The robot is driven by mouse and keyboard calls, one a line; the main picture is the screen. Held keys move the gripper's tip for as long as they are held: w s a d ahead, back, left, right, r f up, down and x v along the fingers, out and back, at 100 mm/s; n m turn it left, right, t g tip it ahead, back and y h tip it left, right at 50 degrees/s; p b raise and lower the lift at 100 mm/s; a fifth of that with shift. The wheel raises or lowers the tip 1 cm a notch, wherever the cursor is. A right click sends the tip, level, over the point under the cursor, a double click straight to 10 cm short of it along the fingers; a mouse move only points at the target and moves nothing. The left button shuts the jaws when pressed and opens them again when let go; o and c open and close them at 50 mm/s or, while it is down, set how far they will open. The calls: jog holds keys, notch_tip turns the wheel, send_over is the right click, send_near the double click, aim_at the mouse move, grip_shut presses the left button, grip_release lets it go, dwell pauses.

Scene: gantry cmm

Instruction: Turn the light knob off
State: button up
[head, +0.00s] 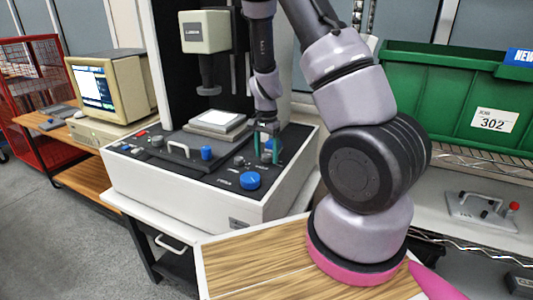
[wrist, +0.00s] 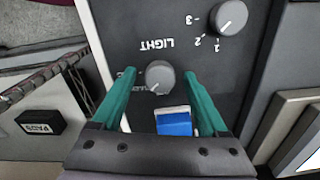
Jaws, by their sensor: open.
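The light knob (wrist: 160,74) is a round grey dial beside the upside-down word LIGHT on the dark panel in the wrist view. My gripper (wrist: 157,73) has its two teal fingers apart, one on each side of the knob. I cannot tell whether either finger touches it. The small position marks by the knob are partly covered, so its setting is unclear. In the head view my gripper (head: 270,153) is low over the right part of the machine's panel, and I cannot pick out the light knob there.
A second grey knob (wrist: 229,17) with numbers sits near the light knob. A blue and white piece (wrist: 174,122) shows between the fingers near the palm. The head view shows a large blue knob (head: 250,181), another blue knob (head: 207,153) and a metal handle (head: 178,146).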

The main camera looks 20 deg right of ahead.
grip_shut()
dwell(0.3)
jog(key=n, duration=0.4)
jog(key=shift+n, duration=2.4)
grip_release()
